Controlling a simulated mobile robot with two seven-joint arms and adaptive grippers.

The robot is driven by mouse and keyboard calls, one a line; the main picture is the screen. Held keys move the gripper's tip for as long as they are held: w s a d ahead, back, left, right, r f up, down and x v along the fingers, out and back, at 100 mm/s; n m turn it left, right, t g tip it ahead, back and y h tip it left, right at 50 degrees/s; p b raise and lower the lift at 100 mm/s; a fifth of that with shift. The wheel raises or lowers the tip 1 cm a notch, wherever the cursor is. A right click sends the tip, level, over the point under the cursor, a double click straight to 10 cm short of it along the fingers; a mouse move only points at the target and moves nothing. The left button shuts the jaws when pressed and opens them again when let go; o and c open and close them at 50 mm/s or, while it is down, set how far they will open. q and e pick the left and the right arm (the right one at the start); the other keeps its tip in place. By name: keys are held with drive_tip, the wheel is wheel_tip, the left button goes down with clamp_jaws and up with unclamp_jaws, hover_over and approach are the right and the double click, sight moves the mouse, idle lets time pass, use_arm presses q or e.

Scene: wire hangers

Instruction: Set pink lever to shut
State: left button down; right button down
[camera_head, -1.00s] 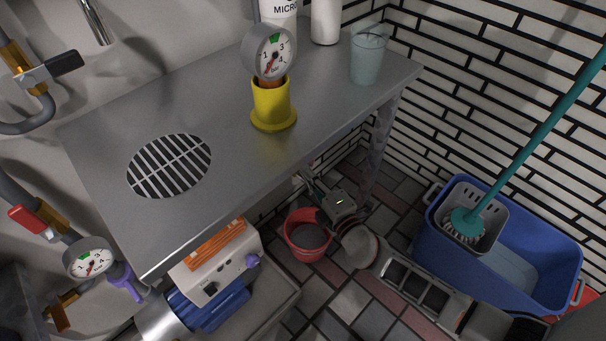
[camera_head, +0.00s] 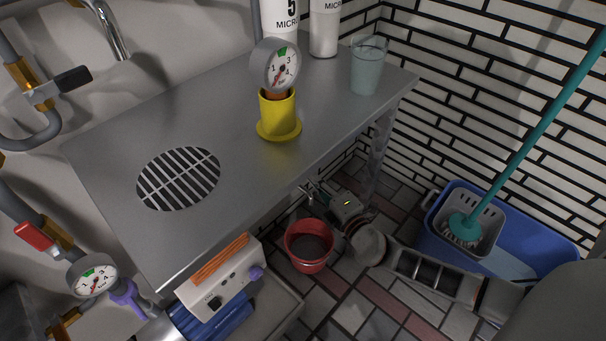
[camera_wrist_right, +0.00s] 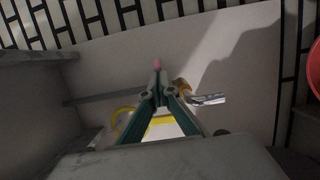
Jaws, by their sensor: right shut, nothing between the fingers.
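A small pink piece (camera_wrist_right: 157,64), which looks like the pink lever, shows in the right wrist view just beyond my right fingertips. I cannot tell whether they touch it or how the lever is set. A brass fitting (camera_wrist_right: 181,87) with a chrome spout (camera_wrist_right: 207,99) is just right of the fingers. My right gripper (camera_wrist_right: 157,82) is shut and empty. In the head view my right gripper (camera_head: 309,189) is low under the table's front edge, above and behind the red bucket. The pink lever is hidden there. My left gripper is not in view.
The metal table (camera_head: 230,128) overhangs my right gripper. A red bucket (camera_head: 308,262) stands on the floor near it, and a blue mop bucket (camera_head: 545,230) stands right. A yellow hose or ring (camera_wrist_right: 117,122) lies beside the fingers. A red-handled valve (camera_head: 34,236) is far left.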

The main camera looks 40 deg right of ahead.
drive_tip(key=shift+w+d, duration=0.7)
drive_tip(key=shift+d, duration=0.2)
